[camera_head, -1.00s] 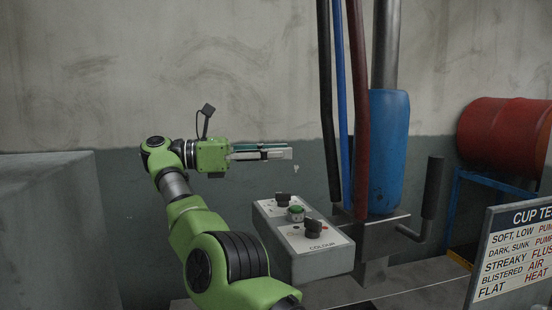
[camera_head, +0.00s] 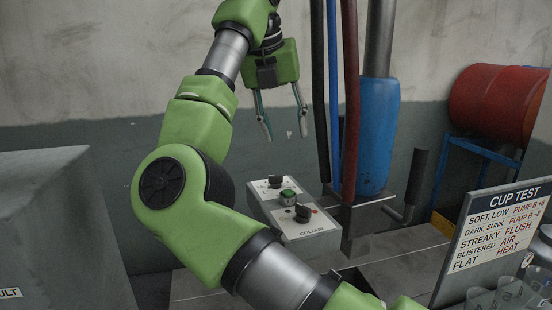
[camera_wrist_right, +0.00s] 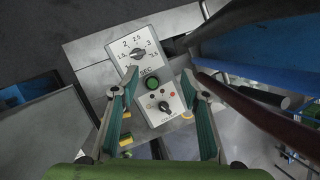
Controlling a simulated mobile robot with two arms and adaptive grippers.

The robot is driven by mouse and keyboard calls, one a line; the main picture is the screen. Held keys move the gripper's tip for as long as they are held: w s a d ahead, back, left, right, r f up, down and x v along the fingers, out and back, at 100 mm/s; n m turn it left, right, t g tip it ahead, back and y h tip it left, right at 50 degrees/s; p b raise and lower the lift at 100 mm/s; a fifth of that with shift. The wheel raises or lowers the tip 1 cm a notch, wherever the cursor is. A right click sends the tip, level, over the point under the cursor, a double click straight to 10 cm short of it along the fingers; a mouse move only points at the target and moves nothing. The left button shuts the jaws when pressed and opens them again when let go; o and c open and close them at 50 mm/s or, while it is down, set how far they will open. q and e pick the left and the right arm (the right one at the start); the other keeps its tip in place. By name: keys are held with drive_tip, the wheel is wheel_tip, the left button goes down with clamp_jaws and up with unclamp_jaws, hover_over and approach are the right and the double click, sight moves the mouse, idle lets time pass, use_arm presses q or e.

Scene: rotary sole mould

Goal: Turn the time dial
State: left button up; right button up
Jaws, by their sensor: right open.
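A pale control box (camera_head: 264,211) carries a black time dial (camera_head: 275,181) at its far end, a green button (camera_head: 288,196) in the middle and a black colour dial (camera_head: 303,213) at the near end. In the right wrist view, the time dial (camera_wrist_right: 137,55) sits on a scale marked SEC, with numbers around it. My right gripper (camera_head: 286,134) is open and empty, pointing down above the far end of the box, apart from it. In the wrist view its fingers (camera_wrist_right: 158,80) straddle the green button's line of sight. My left gripper is not in view.
Black, blue and dark red hoses (camera_head: 350,110) and a blue cylinder (camera_head: 377,140) stand just right of the box. A crank handle (camera_head: 416,175) and a CUP TEST sign (camera_head: 495,235) are further right. A grey block (camera_head: 50,220) stands left.

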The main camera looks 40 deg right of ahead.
sight(276, 176)
drive_tip(key=w+f+n+t+p, duration=0.1)
drive_tip(key=f+p, duration=0.1)
drive_tip(key=f, duration=0.1)
drive_tip(key=w+f+n+y+p, duration=0.1)
drive_tip(key=f+p, duration=0.1)
drive_tip(key=f, duration=0.2)
drive_tip(key=w+d+f+n+t+y+p, duration=0.1)
drive_tip(key=f+p, duration=0.1)
drive_tip(key=f, duration=0.2)
drive_tip(key=shift+w+d+n+t, duration=0.1)
drive_tip(key=shift+w+n+t, duration=0.2)
drive_tip(key=shift+w, duration=0.05)
drive_tip(key=shift+w+d+f, duration=0.1)
drive_tip(key=shift+w+f, duration=0.05)
drive_tip(key=shift+f, duration=0.4)
drive_tip(key=shift+c, duration=0.4)
drive_tip(key=c, duration=1)
